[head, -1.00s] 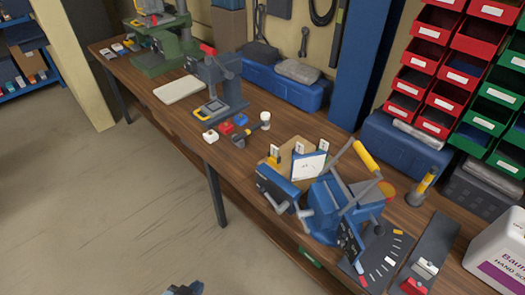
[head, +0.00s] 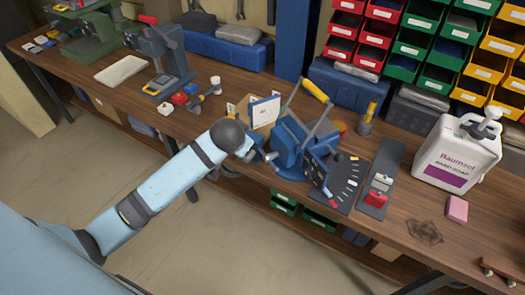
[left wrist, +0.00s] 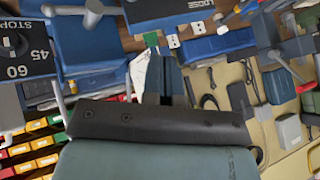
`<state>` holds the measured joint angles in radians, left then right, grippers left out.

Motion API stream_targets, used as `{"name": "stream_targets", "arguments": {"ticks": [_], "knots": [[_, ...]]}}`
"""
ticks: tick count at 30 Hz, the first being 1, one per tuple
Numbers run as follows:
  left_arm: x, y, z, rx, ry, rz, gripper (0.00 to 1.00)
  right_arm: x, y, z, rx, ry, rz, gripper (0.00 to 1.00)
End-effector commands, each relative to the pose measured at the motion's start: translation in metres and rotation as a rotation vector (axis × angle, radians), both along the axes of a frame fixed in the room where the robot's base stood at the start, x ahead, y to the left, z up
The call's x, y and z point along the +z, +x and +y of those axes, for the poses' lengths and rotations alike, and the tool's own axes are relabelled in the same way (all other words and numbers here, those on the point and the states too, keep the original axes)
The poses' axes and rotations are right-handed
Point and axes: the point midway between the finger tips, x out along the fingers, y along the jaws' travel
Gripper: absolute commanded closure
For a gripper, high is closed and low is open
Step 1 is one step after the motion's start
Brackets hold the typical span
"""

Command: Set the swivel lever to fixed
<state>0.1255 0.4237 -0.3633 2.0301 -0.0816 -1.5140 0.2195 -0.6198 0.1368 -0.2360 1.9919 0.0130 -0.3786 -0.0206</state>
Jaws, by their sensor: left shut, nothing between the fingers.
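The blue vise (head: 287,140) stands at the bench's front edge in the head view, with a yellow-handled lever (head: 314,89) above it. A dark plate with white marks (head: 350,180) fans out to its right. In the left wrist view a blue plate reading "LOOSE" (left wrist: 200,4) is at the top, and a grey lever (left wrist: 88,12) is at upper left. I cannot tell for certain which lever is the swivel lever. My left gripper (head: 268,157) is shut and empty, close to the vise's front left; its fingers show in the left wrist view (left wrist: 165,68). Contact is unclear. My right gripper is out of view.
A white-faced board (head: 265,110) stands behind the vise. A soap jug (head: 457,150) and a pink block (head: 457,209) stand to the right. Coloured bins (head: 410,50) fill the back wall. The floor in front of the bench is clear.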

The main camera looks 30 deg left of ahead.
Motion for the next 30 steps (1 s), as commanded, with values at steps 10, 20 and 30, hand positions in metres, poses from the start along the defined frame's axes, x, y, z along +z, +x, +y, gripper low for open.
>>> {"name": "stream_targets", "arguments": {"ticks": [10, 20, 30], "knots": [[-0.013, 0.019, 0.014, 0.022, 0.017, 0.007, 1.00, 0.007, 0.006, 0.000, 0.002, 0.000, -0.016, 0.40], [-0.066, 0.060, 0.034, 0.022, 0.017, 0.007, 1.00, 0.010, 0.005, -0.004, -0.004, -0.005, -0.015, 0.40], [-0.103, 0.055, 0.049, 0.019, 0.016, 0.006, 1.00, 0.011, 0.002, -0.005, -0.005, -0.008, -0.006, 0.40]]}}
